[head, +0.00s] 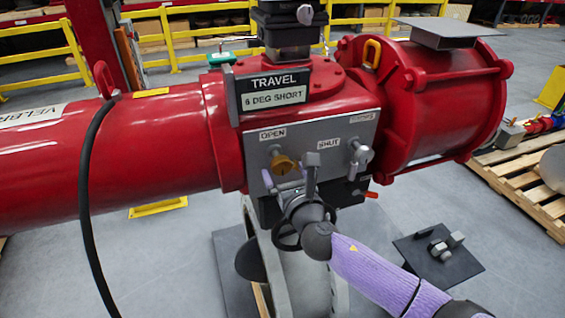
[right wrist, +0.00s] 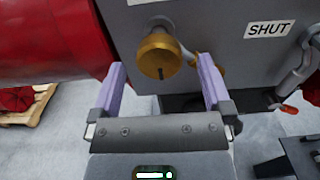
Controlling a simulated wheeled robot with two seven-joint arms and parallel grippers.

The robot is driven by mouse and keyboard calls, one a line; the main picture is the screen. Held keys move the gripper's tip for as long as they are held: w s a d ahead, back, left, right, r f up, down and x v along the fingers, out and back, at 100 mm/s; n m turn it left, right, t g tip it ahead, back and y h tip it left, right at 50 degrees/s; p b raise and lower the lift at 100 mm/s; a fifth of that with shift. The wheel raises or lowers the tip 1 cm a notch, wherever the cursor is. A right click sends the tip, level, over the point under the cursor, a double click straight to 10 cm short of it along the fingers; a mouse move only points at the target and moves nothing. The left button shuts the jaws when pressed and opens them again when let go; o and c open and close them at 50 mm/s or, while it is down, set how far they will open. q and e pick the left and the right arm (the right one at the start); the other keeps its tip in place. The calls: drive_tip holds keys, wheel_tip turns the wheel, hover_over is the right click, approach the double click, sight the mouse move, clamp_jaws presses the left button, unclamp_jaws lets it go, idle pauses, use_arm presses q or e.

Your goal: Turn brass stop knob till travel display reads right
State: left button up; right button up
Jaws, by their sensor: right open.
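The brass stop knob (head: 283,164) sits on the grey front plate under the OPEN label of the red actuator. It also shows in the right wrist view (right wrist: 159,57), with a dark slot on its face. The travel display (head: 274,95) reads "6 DEG SHORT". My right gripper (head: 293,182) is open, just below the knob in the head view. In the right wrist view its two purple fingers (right wrist: 160,85) stand apart, one to each side of the knob and a little below it, with nothing between them. My left gripper is not in view.
A SHUT label (head: 328,143) and a steel fitting (head: 359,157) are right of the knob. A red-tipped lever (head: 370,195) sticks out at lower right. A black hose (head: 87,200) hangs at left. A small dark stand (head: 438,256) with metal parts is at lower right.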

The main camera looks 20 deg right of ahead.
drive_tip(key=shift+w, duration=1.45)
drive_tip(key=shift+a, duration=0.1)
drive_tip(key=c, duration=1.3)
drive_tip(key=shift+m, duration=0.3)
